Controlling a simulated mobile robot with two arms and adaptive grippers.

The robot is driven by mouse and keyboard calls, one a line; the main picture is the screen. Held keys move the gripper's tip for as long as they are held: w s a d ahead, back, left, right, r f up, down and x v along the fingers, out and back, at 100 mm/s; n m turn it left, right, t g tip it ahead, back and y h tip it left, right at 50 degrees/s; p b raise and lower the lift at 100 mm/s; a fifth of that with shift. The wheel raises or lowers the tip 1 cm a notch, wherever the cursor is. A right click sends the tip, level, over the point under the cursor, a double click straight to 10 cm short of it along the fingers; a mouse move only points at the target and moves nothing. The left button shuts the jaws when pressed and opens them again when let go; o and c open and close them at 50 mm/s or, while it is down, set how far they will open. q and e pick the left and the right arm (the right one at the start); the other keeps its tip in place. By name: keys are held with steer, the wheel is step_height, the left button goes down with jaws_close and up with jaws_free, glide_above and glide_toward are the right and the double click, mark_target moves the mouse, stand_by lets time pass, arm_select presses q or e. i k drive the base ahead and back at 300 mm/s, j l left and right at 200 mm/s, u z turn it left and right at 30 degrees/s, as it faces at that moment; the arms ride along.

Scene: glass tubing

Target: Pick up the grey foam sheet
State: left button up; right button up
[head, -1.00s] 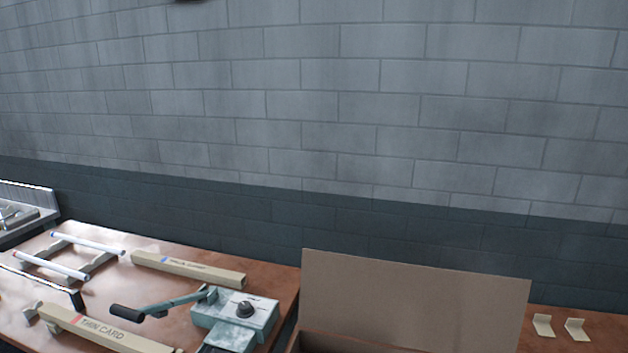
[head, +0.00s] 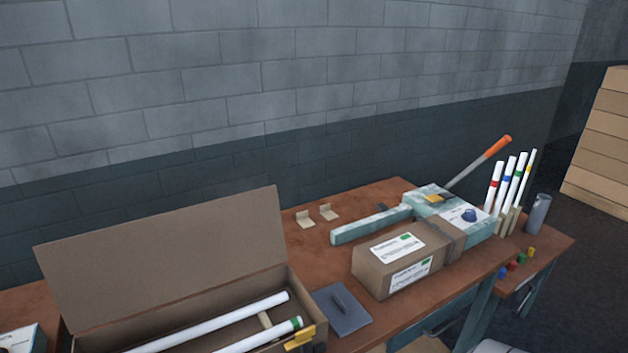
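A flat, dark grey square sheet (head: 350,319) lies on the brown bench just right of the open cardboard box. A short, darker raised bar sits on its middle. It is the only grey sheet I see and looks like the foam sheet, though I cannot tell its material. Nothing lies over it apart from that bar. Neither of my grippers shows in the head view.
The open box (head: 160,262) holds white tubes (head: 215,322), and a yellow piece (head: 300,338) sits at its front right corner. A labelled carton (head: 368,270) stands right of the sheet. Behind are a teal machine (head: 372,224) and upright tubes (head: 494,187). Bare bench (head: 300,260) shows behind the sheet.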

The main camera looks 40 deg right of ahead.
mark_target(343, 313)
steer(key=z, duration=0.4)
steer(key=l+z, duration=0.1)
steer(key=z, duration=0.25)
steer(key=i+z, duration=0.1)
steer(key=z, duration=0.3)
steer(key=l+z, duration=0.1)
steer(key=z, duration=0.25)
